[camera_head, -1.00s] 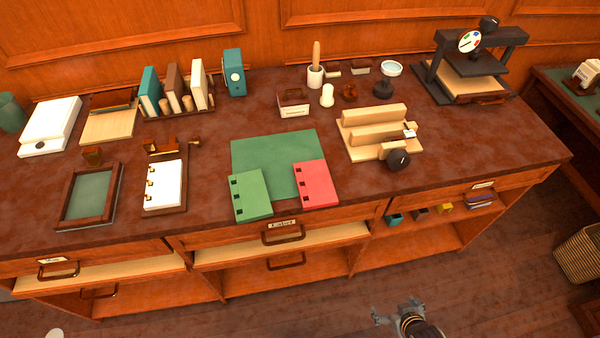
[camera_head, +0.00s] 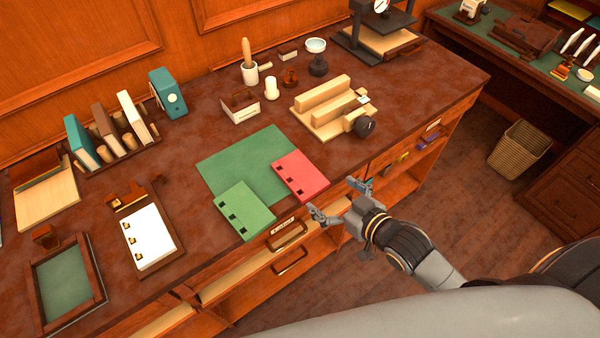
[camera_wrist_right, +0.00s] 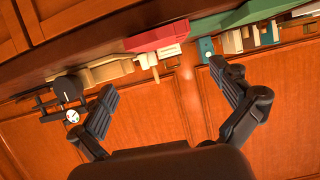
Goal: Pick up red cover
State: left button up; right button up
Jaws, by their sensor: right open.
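The red cover (camera_head: 301,175) lies flat near the front edge of the desk, partly on a green mat (camera_head: 228,163), with dark square notches along its left side. In the right wrist view the red cover (camera_wrist_right: 158,38) shows edge-on at the top, beyond the fingers. My right gripper (camera_head: 340,202) is open and empty in front of the desk edge, close to the red cover but apart from it. It also shows in the right wrist view (camera_wrist_right: 162,82) with its fingers spread wide. My left gripper is not in view.
A green cover (camera_head: 246,209) lies just left of the red one. A wooden press block (camera_head: 325,110) with a black knob stands behind right. A wicker basket (camera_head: 518,150) stands on the floor.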

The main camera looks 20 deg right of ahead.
aim_at(302, 175)
jog(key=x, duration=0.4)
jog(key=shift+a, duration=0.2)
jog(key=shift+w+a+f, duration=0.15)
jog(key=shift+w, duration=0.2)
jog(key=shift+w+f+p, duration=0.15)
jog(key=shift+w+p, duration=0.2)
jog(key=shift+p, duration=0.05)
jog(key=x, duration=0.4)
jog(key=shift+a+f+p, duration=0.2)
jog(key=shift+f+p, duration=0.05)
jog(key=shift+p, duration=0.15)
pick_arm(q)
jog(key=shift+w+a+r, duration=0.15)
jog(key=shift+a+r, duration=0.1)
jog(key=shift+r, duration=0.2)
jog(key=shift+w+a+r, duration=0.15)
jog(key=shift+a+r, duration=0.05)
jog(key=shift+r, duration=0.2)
pick_arm(e)
jog(key=shift+s, duration=0.1)
jog(key=c, duration=1)
jog(key=shift+r, duration=0.1)
jog(key=shift+c, duration=0.2)
